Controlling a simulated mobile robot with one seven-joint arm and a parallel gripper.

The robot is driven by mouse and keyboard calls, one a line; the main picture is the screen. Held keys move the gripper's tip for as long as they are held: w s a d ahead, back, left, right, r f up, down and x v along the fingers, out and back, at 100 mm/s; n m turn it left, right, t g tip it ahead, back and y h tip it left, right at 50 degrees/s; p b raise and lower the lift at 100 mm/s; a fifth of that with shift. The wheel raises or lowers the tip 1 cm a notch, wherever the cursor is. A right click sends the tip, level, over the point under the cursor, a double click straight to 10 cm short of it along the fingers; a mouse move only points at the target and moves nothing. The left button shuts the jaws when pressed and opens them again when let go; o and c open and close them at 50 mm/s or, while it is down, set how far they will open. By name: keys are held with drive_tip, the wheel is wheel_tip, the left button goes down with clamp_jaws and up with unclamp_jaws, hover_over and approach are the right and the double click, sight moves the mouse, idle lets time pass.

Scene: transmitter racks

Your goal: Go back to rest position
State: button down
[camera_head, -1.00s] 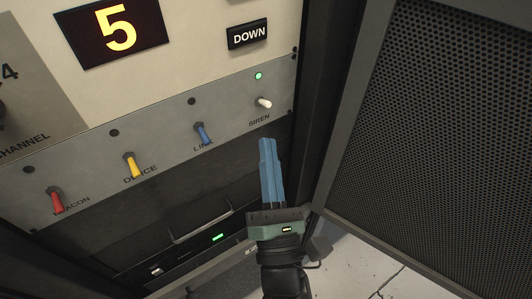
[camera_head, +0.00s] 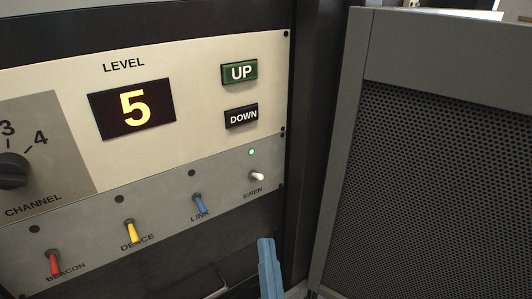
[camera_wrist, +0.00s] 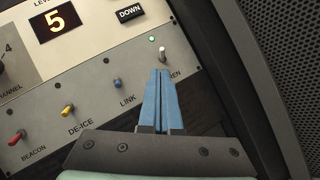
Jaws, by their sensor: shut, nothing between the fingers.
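My gripper (camera_head: 268,262) shows only its blue fingers at the bottom of the head view, below the white SIREN switch (camera_head: 257,176) and apart from the panel as far as I can tell. In the wrist view my gripper (camera_wrist: 160,78) has its two blue fingers together with nothing between them. Their tips appear just below the SIREN switch there. The green lamp (camera_head: 251,152) above that switch is lit. The rest of my arm is out of the head view.
The rack panel carries red BEACON (camera_head: 54,262), yellow DE-ICE (camera_head: 131,231) and blue LINK (camera_head: 199,203) switches. Above are a display reading 5 (camera_head: 132,108), UP (camera_head: 239,72) and DOWN (camera_head: 241,116) buttons and a CHANNEL knob (camera_head: 13,170). A perforated cabinet (camera_head: 440,180) stands close on the right.

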wheel_tip(320, 180, up, 15)
drive_tip(key=w+d+m+t+h, duration=0.2)
drive_tip(key=w+m+h, duration=0.15)
drive_tip(key=m, duration=0.75)
drive_tip(key=s+a+r+m+t, duration=0.1)
drive_tip(key=s+r+m, duration=0.3)
drive_tip(key=r+m, duration=0.5)
drive_tip(key=s+a+r+m+t+p, duration=0.1)
drive_tip(key=s+r+m, duration=0.4)
drive_tip(key=r+m, duration=0.5)
wheel_tip(320, 180, up, 7)
drive_tip(key=shift+s+a+t+p, duration=0.2)
drive_tip(key=shift+a+t+p, duration=0.1)
drive_tip(key=shift+f, duration=0.1)
